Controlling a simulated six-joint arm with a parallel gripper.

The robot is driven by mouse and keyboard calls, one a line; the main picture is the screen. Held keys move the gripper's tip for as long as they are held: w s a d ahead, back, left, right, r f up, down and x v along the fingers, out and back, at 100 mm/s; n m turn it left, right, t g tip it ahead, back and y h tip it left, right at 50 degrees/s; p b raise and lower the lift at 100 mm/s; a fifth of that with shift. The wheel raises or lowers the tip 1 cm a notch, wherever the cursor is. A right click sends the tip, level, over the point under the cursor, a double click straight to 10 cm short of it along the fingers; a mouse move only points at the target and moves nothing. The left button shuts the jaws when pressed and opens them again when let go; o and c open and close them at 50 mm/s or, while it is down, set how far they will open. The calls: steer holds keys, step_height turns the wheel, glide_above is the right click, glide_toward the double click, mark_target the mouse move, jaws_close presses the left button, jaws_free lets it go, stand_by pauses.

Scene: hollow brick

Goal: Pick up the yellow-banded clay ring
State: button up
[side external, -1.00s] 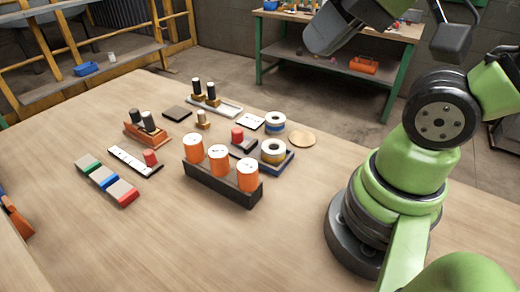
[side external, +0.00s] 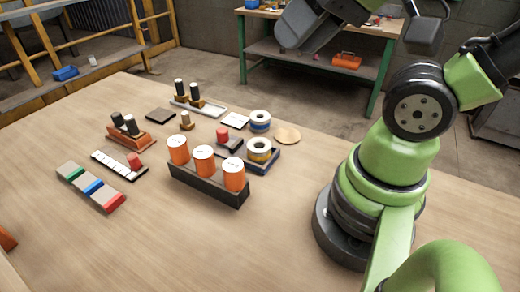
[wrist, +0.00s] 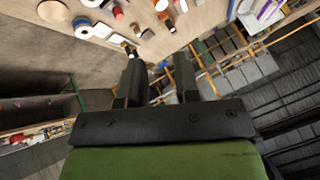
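The yellow-banded clay ring (side external: 259,155) is a short white-topped ring with a dark hole and a yellow band. It sits on a dark blue tray (side external: 267,169), behind a rack of orange cylinders. In the wrist view, a pale ring cut by the top edge (wrist: 92,3) seems to be it, but its band is unclear. My gripper (wrist: 158,72) has its two dark fingers apart with nothing between them. It is raised well away from the ring. In the side view only dark parts of my arm's end show at the top edge, and the fingertips are out of frame.
A blue-banded ring (side external: 260,122) stands just behind, near a tan disc (side external: 287,135). The dark rack (side external: 207,184) with orange cylinders (side external: 203,160) is close in front. The front table (side external: 190,250) is clear.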

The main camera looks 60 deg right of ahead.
steer(key=o, duration=1)
steer(key=g+h, duration=0.2)
steer(key=g, duration=0.5)
glide_above(258, 143)
step_height(258, 143, down, 23)
steer(key=shift+s+a+f, duration=0.1)
steer(key=shift+a+f, duration=0.1)
steer(key=shift+f, duration=1.25)
steer(key=shift+s+a+f, duration=0.1)
steer(key=shift+a+f, duration=0.1)
steer(key=shift+f, duration=1.2)
